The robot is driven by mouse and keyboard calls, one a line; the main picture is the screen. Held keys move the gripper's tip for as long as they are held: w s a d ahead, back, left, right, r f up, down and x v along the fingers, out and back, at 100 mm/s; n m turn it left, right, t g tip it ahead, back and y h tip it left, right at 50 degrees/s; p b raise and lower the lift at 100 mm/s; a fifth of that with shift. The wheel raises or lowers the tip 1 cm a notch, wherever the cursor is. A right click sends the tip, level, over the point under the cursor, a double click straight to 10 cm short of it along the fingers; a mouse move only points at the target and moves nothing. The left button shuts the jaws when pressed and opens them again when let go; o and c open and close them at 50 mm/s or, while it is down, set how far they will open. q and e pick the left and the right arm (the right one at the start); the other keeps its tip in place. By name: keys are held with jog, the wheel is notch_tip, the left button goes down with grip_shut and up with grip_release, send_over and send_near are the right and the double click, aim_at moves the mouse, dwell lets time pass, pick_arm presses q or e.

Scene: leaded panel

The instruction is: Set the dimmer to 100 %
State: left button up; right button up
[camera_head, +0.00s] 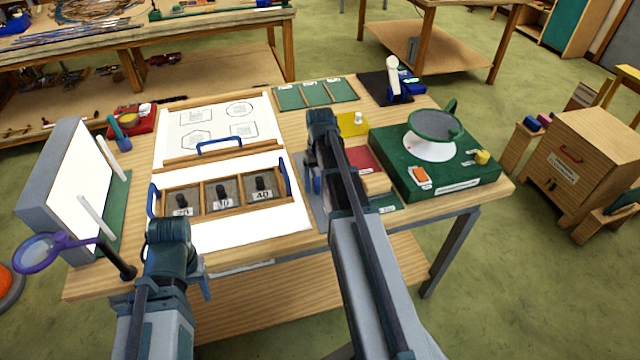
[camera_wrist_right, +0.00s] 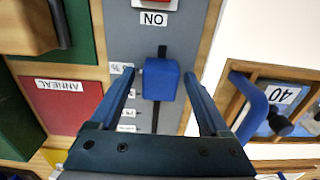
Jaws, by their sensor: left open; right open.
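The dimmer is a blue slider knob (camera_wrist_right: 160,80) in a dark straight slot on a grey panel (camera_wrist_right: 180,25), seen in the right wrist view. The slot shows above and below the knob. Several small white labels run down its left side; the knob is about level with the top one, and their print is too small to read surely. My right gripper (camera_wrist_right: 162,98) is open, one finger on each side of the knob, with visible gaps. In the head view my right gripper (camera_head: 314,184) hides the knob. My left gripper (camera_head: 200,280) is open and empty near the table's front edge.
A red switch (camera_wrist_right: 155,3) sits above the slot. A wooden tray (camera_head: 222,211) with dark weights and blue handles lies left of the panel. A green board (camera_head: 440,188) with a round dish stands right. A magnifier (camera_head: 40,252) stands front left.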

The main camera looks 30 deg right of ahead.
grip_shut()
dwell(1.3)
